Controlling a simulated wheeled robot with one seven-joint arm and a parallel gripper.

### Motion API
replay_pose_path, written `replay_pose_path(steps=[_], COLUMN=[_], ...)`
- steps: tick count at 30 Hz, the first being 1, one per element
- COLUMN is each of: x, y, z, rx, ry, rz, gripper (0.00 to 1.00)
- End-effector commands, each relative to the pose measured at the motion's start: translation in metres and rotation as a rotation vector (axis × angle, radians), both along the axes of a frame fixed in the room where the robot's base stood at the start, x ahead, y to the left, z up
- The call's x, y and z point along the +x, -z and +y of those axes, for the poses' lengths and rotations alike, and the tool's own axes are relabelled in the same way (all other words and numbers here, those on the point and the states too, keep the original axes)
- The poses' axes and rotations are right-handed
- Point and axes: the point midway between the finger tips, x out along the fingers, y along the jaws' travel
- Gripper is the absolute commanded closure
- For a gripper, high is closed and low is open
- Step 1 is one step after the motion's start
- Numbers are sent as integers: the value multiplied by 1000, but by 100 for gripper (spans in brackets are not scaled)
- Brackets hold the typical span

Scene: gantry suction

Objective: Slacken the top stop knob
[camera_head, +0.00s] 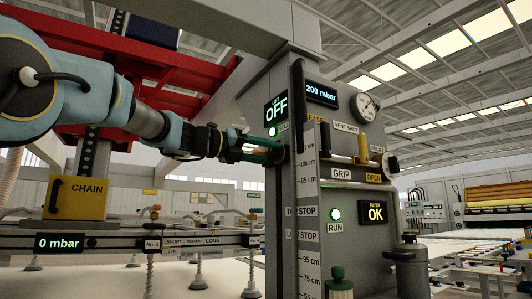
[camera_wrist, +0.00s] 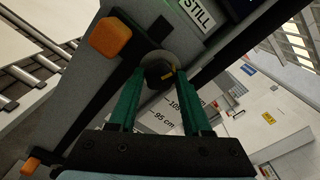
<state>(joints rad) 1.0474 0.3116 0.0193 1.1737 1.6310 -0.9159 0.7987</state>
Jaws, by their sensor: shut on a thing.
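A dark round knob (camera_wrist: 157,66) with a small yellow mark shows on the column's side in the wrist view, between my green fingertips. My gripper (camera_wrist: 156,78) is shut on this knob. In the head view my gripper (camera_head: 277,151) reaches from the left to the column's edge, and its fingers largely hide the knob.
The grey column (camera_head: 345,240) carries a lift display (camera_head: 276,110) reading OFF, a gauge (camera_head: 364,106), a lit RUN lamp (camera_head: 335,214) and a GRIP handle. An orange block (camera_wrist: 110,38) is close to my left finger. A yellow CHAIN box (camera_head: 78,198) hangs below my arm.

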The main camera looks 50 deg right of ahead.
Motion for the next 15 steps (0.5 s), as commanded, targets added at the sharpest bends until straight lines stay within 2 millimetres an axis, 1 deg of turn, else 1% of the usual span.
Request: replay_pose_path(steps=[1,2,3,10,15], x=[0,0,0,0,0], y=[0,0,0,-1,-3], z=[0,0,0,0,0], rx=[0,0,0,6,30], ry=[0,0,0,-1,-1], rz=[0,0,0,15,74], gripper=[96,100,100,100,100])
